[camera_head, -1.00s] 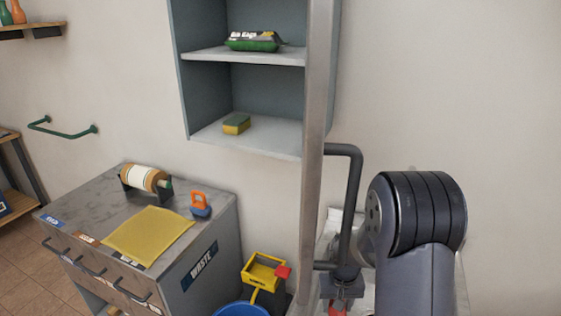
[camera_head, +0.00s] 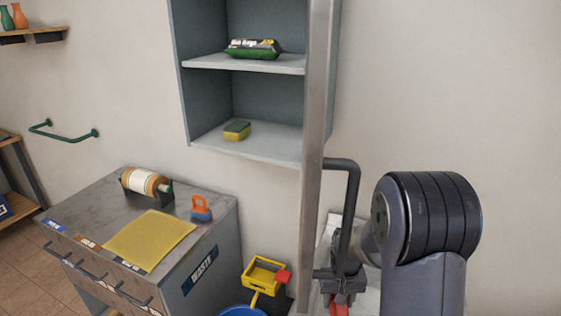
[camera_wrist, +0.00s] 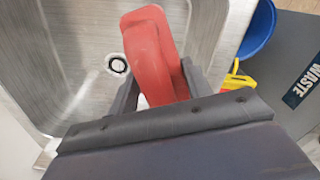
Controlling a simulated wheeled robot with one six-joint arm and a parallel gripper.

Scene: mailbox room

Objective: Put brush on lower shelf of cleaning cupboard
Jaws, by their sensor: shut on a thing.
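My gripper (camera_head: 340,290) is low at the right in the head view, shut on a red-handled thing that I take to be the brush (camera_wrist: 155,50). In the wrist view its red handle rises between the jaws, above the metal sink; its bristles are not visible. The cleaning cupboard (camera_head: 187,85) hangs on the wall to the upper left of my gripper. Its lower shelf (camera_head: 265,143) bears a green and yellow sponge (camera_head: 237,131) at the left, with bare room to the right. Its upper shelf (camera_head: 210,63) bears a green and black packet (camera_head: 252,48).
An upright panel (camera_head: 315,120), seemingly the open cupboard door, with a dark bar handle (camera_head: 351,205), stands between cupboard and gripper. The sink (camera_wrist: 85,60) lies below. A waste cabinet (camera_head: 195,290), a blue bucket (camera_wrist: 258,28) and a yellow item (camera_head: 264,275) are left.

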